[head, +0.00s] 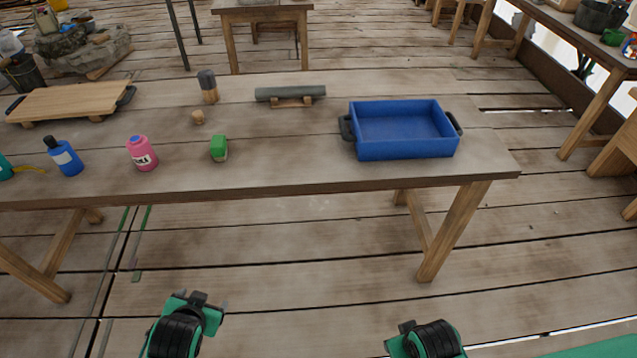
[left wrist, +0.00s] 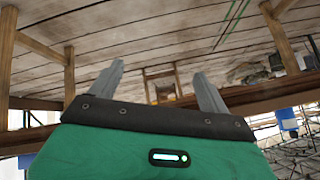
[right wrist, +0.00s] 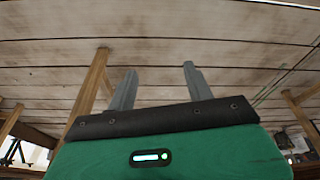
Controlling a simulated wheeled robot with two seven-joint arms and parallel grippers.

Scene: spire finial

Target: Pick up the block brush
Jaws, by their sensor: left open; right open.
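A small green block with a paler lower part (head: 219,148), which looks like the block brush, stands near the front edge of the table. I cannot make out bristles at this size. My left gripper (head: 202,302) is in front of the table, below and well apart from the green block. It is open and empty, its two fingers apart in the left wrist view (left wrist: 159,72). My right gripper (head: 424,326) is also in front of the table, further right. It is open and empty in the right wrist view (right wrist: 159,70).
On the table (head: 300,178), a blue tray (head: 405,150) stands right and a grey cylinder (head: 290,92) lies on a wooden cradle. A dark-topped wooden post (head: 208,86) and wooden knob (head: 198,117) stand behind the block. A pink bottle (head: 142,154), blue bottle (head: 65,158) and board (head: 70,100) are left.

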